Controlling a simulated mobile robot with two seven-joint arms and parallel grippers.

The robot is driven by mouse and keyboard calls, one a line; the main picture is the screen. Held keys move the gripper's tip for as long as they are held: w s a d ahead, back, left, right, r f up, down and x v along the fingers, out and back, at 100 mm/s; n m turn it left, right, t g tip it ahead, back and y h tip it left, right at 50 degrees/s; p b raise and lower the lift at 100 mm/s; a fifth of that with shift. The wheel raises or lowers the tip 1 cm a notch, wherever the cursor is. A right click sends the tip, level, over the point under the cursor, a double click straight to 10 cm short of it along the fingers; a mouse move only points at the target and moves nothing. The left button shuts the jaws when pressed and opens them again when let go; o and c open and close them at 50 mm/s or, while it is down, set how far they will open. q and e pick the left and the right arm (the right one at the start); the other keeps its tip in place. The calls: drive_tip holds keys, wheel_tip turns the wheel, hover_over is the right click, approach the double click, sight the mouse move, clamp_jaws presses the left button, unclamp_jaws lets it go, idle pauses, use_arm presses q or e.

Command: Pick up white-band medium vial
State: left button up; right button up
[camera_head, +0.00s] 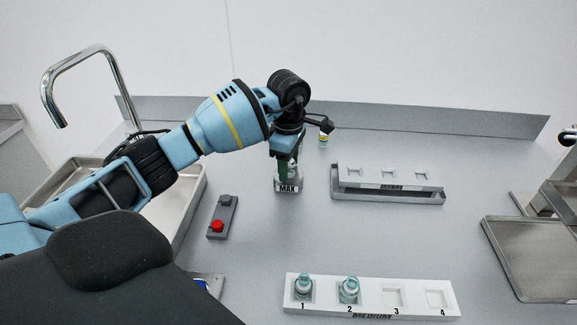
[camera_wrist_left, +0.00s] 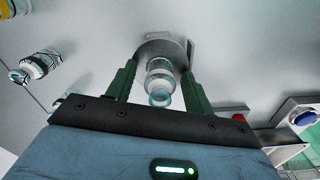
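My left gripper (camera_head: 287,163) points down over a small holder marked MAX (camera_head: 288,186). In the left wrist view its two green fingers (camera_wrist_left: 160,82) stand on either side of a clear vial (camera_wrist_left: 159,78) with a pale band. Gaps show between the fingers and the vial, so the gripper looks open around it. The vial stands at the round grey holder (camera_wrist_left: 160,47). In the head view the fingers mostly hide this vial. My right gripper is not in view.
A white MEDIUM rack (camera_head: 371,297) holds vials in slots 1 (camera_head: 304,286) and 2 (camera_head: 349,290); slots 3 and 4 are empty. Another rack (camera_head: 388,182) stands behind. A yellow-banded vial (camera_head: 323,140) is near the back wall. A red-button box (camera_head: 221,217) is left of the holder.

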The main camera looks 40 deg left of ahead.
use_arm(q)
drive_tip(key=c, duration=1)
drive_tip(key=shift+r, duration=0.15)
drive_tip(key=shift+r, duration=0.65)
drive_tip(key=shift+s+r, duration=0.15)
drive_tip(key=shift+r, duration=0.8)
drive_tip(key=s+d, duration=0.1)
drive_tip(key=s, duration=0.4)
drive_tip(key=s+d+r, duration=0.1)
drive_tip(key=s+d, duration=0.1)
drive_tip(key=s, duration=0.2)
drive_tip(key=s+d, duration=0.2)
drive_tip(key=s, duration=0.3)
drive_tip(key=shift+s+d+r+b, duration=0.25)
drive_tip(key=shift+s+b, duration=0.1)
drive_tip(key=shift+b, duration=0.05)
